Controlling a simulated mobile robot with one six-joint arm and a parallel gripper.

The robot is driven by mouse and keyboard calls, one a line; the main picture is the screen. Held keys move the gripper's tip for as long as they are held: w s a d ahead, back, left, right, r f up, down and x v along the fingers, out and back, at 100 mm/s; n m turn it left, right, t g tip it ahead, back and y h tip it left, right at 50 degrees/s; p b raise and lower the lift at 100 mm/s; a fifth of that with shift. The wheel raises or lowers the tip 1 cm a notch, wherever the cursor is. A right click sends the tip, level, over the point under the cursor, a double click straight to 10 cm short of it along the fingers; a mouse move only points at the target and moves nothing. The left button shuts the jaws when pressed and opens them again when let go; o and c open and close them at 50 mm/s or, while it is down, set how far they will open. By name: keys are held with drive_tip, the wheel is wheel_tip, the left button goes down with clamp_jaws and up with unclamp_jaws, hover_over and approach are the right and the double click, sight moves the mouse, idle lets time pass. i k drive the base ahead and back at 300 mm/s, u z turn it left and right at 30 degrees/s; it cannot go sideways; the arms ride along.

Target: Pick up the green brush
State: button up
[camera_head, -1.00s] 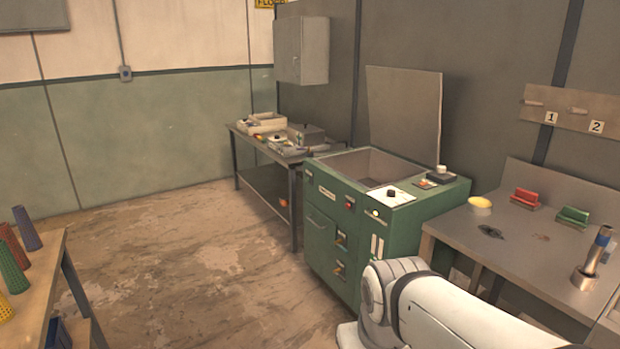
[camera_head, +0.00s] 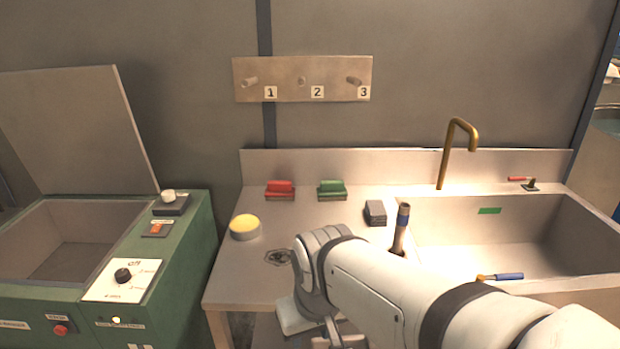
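A green brush-like block (camera_head: 332,189) sits on the metal counter, near the backsplash and to the right of a similar red one (camera_head: 280,189). It stands clear, with nothing touching it from above. My white arm reaches in from the lower right, in front of the counter. Its wrist end is at the bottom middle, well nearer to me than the green brush. The fingers of my gripper cannot be made out there, so its opening and any contents are hidden.
A sink (camera_head: 585,234) with a brass faucet (camera_head: 444,155) is at right. A green machine (camera_head: 189,262) stands left. A numbered peg board (camera_head: 302,63) hangs above.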

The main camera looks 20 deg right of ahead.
sight(331, 190)
drive_tip(key=z, duration=0.3)
drive_tip(key=i, duration=0.8)
drive_tip(key=z, duration=0.3)
drive_tip(key=k, duration=0.95)
drive_tip(key=z, duration=0.2)
drive_tip(key=i, duration=0.95)
drive_tip(key=u, duration=0.1)
